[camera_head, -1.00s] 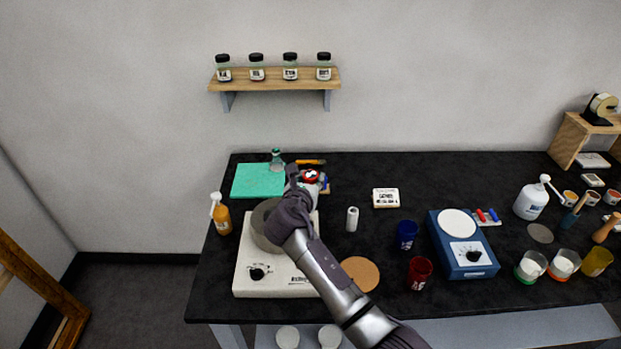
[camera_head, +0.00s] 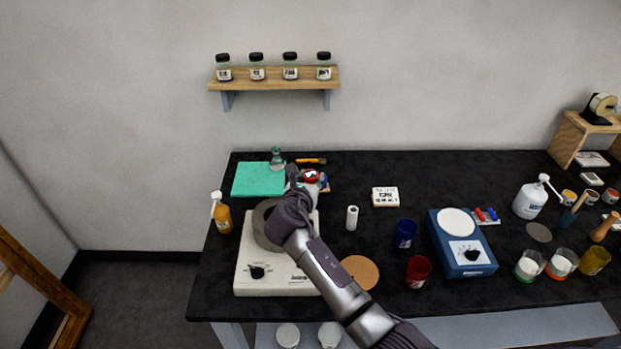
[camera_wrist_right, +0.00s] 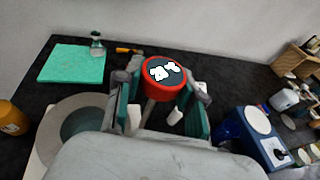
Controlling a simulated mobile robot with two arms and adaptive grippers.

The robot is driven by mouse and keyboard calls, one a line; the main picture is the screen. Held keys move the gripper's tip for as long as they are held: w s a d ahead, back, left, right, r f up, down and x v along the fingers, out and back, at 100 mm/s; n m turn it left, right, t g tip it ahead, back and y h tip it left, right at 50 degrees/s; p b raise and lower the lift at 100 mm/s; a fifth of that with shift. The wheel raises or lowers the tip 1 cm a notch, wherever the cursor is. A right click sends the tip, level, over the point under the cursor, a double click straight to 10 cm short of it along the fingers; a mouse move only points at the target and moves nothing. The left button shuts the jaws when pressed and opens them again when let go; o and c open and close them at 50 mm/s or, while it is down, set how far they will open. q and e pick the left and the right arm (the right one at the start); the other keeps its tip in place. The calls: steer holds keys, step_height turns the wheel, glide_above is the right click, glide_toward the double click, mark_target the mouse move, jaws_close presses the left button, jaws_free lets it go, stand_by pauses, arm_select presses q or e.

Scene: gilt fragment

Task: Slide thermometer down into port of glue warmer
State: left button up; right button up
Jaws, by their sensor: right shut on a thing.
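The thermometer has a round red-rimmed dial (camera_head: 310,176), which also shows in the right wrist view (camera_wrist_right: 166,76) with a pale stem below it. My right gripper (camera_wrist_right: 167,92) is shut on the thermometer, its fingers on either side, dial facing up. In the head view my right gripper (camera_head: 308,182) is above the back right part of the glue warmer. The glue warmer is a white box (camera_head: 250,285) with a grey round pot and black knob. My arm covers part of it. The port and the stem's lower end are hidden. My left gripper is not in view.
A teal mat (camera_head: 256,180) and an orange bottle (camera_head: 222,215) are near the warmer. A white cylinder (camera_head: 352,218), a cork disc (camera_head: 360,271), blue and red cups, and a blue device (camera_head: 462,255) stand to the right.

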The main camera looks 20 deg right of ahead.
steer(key=shift+w+f+b, duration=0.2)
steer(key=shift+f+b, duration=2.7)
steer(key=shift+f, duration=2.15)
steer(key=o, duration=1.1)
steer(key=shift+s+a, duration=0.1)
steer(key=shift+s, duration=0.15)
steer(key=v, duration=1.1)
steer(key=shift+s+a+r, duration=0.1)
steer(key=shift+s+r, duration=0.05)
steer(key=shift+s, duration=0.05)
